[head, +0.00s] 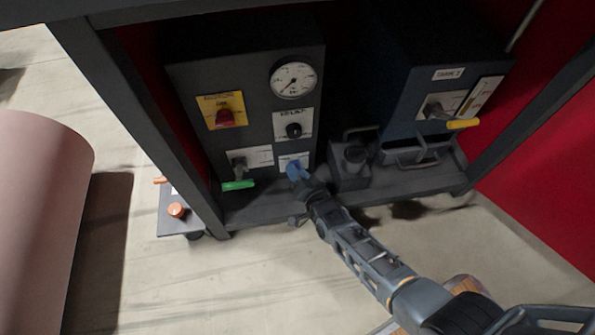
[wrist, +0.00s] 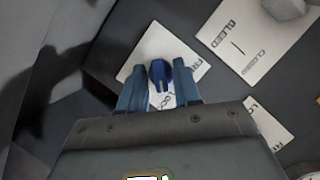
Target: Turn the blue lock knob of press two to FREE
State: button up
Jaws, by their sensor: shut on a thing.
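The blue lock knob (wrist: 160,74) sits on a white plate (wrist: 135,68) in the wrist view. Lettering on the plate is partly covered by my gripper and the knob. My gripper (wrist: 159,72) has one blue finger on each side of the knob and is shut on it. The knob's narrow end points down in the wrist view; which mark it lines up with is hard to tell. In the head view my gripper (head: 297,172) is at the lower right of the dark grey panel (head: 255,125), and its fingers largely hide the knob.
The panel also carries a gauge (head: 293,79), a red knob (head: 226,118), a black knob (head: 293,130) and a green-handled lever (head: 238,185). A small dark block (head: 350,170) stands close right of my gripper. A yellow-handled valve (head: 462,124) is on the tank. Dark frame posts flank the bay.

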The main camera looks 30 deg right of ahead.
jog(key=shift+r, duration=0.15)
jog(key=n+g+h+p, duration=0.1)
jog(key=n+h, duration=0.1)
jog(key=n, duration=0.1)
jog(key=n+h+p, duration=0.1)
jog(key=n+p, duration=0.1)
jog(key=n, duration=0.1)
jog(key=n+g+h+p, duration=0.1)
jog(key=n+h, duration=0.1)
jog(key=shift+a+f+n+g+h+p, duration=0.2)
jog(key=shift+a+n+g+h+p, duration=0.1)
jog(key=shift+n+p, duration=0.1)
jog(key=shift+f+n+h+b, duration=0.1)
jog(key=shift+n+h+b, duration=0.35)
jog(key=shift+n, duration=0.25)
jog(key=shift+w+n+h+b, duration=0.1)
jog(key=shift+n+h+b, duration=0.45)
jog(key=shift+n, duration=0.55)
jog(key=o, duration=0.7)
